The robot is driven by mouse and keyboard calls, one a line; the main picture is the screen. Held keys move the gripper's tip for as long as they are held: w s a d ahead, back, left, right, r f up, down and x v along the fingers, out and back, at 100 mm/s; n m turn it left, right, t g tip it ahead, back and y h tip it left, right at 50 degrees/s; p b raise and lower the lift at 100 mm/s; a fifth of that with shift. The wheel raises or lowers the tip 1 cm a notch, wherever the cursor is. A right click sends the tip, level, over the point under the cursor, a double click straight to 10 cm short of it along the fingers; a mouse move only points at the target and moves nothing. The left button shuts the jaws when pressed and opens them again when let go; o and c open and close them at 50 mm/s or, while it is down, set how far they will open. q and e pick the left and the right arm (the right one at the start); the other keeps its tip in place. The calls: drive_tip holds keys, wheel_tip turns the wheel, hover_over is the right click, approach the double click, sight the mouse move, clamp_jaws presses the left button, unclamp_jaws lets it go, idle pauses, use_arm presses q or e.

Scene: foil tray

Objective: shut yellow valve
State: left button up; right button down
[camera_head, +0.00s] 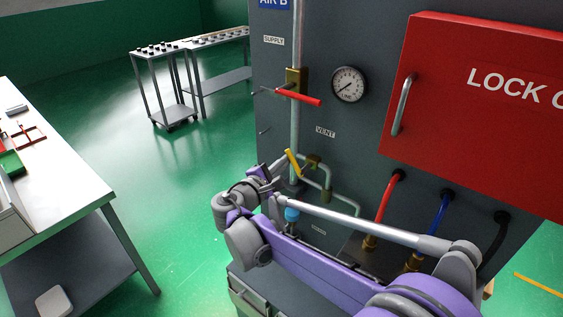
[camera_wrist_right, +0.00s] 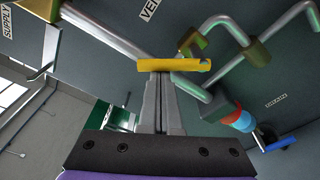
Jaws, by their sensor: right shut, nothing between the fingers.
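The yellow valve handle (camera_head: 293,162) is a short lever at the brass valve body (camera_head: 314,160), below the VENT label on the panel. In the head view it slants from upper left to lower right. In the right wrist view the yellow handle (camera_wrist_right: 190,65) lies nearly level across the tips of my right gripper (camera_wrist_right: 160,78). The gripper is shut with nothing between its fingers. Its tips meet the handle's edge in the picture; I cannot tell whether they touch. In the head view my right gripper (camera_head: 282,160) is just left of the handle. My left gripper is not in view.
A red lever (camera_head: 299,97) sits on the vertical pipe above, beside the gauge (camera_head: 349,84). A blue knob (camera_head: 292,214) is below, partly behind my arm. A red lock-out box (camera_head: 470,120) juts out at right. A worktable (camera_head: 70,190) stands left; open green floor lies between.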

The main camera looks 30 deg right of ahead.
drive_tip(key=m, duration=0.1)
drive_tip(key=r+m, duration=0.1)
drive_tip(key=s+m+p, duration=0.1)
drive_tip(key=shift+d+r, duration=0.15)
drive_tip(key=shift+d, duration=0.1)
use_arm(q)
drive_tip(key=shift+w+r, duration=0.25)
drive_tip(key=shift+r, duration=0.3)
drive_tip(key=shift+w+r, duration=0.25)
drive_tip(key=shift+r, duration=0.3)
use_arm(e)
drive_tip(key=shift+s+d+r, duration=0.15)
drive_tip(key=shift+s+d, duration=0.05)
drive_tip(key=shift+s, duration=0.25)
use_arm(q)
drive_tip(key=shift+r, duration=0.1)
use_arm(e)
drive_tip(key=shift+s, duration=0.15)
